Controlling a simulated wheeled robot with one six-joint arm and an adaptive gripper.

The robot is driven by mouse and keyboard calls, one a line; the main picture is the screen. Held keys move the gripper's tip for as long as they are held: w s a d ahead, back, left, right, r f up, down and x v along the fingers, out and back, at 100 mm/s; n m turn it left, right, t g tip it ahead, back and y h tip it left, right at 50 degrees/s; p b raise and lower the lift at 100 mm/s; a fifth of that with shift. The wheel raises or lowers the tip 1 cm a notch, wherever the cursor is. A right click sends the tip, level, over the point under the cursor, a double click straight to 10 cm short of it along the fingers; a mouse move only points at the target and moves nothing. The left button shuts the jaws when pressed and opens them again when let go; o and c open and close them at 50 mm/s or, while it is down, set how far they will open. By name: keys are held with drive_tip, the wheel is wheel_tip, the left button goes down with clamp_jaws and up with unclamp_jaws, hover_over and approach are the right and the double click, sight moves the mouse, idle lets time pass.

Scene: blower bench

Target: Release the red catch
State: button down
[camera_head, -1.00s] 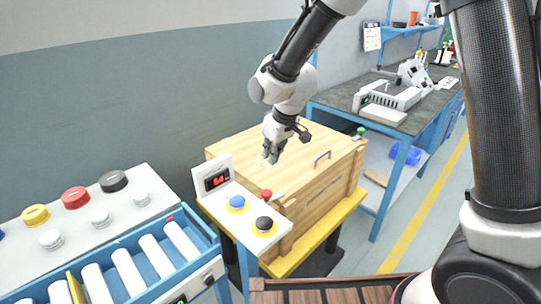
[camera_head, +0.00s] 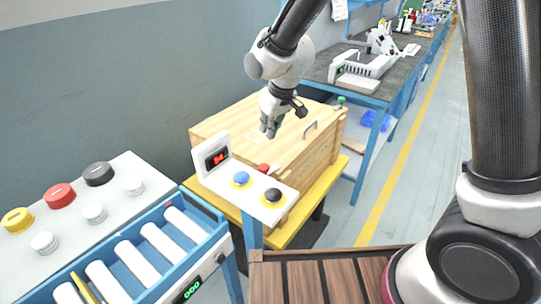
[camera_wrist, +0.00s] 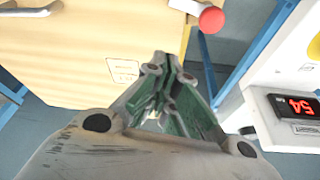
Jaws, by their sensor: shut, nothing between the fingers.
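The red catch shows as a red knob (camera_head: 263,168) at the front edge of the wooden chest (camera_head: 225,122), just behind the control panel. In the wrist view the red knob (camera_wrist: 211,18) sits at the end of a pale lever at the chest's edge, top right of centre. My gripper (camera_head: 268,132) is above the chest lid, pointing down, to the rear of the knob and apart from it. In the wrist view my gripper's fingertips (camera_wrist: 168,62) are together with nothing between them.
A control panel (camera_head: 246,190) with a red display, a blue button (camera_head: 241,179) and a black button (camera_head: 272,196) stands in front of the chest. The lid has a metal handle (camera_head: 310,127). A roller conveyor (camera_head: 150,240) is at left, a workbench (camera_head: 372,92) behind.

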sight(268, 162)
drive_tip(key=shift+f, duration=0.1)
drive_tip(key=x, duration=1)
drive_tip(key=shift+s+d, duration=0.85)
drive_tip(key=shift+s, duration=0.2)
drive_tip(key=shift+s+d, duration=0.4)
drive_tip(key=shift+s, duration=0.15)
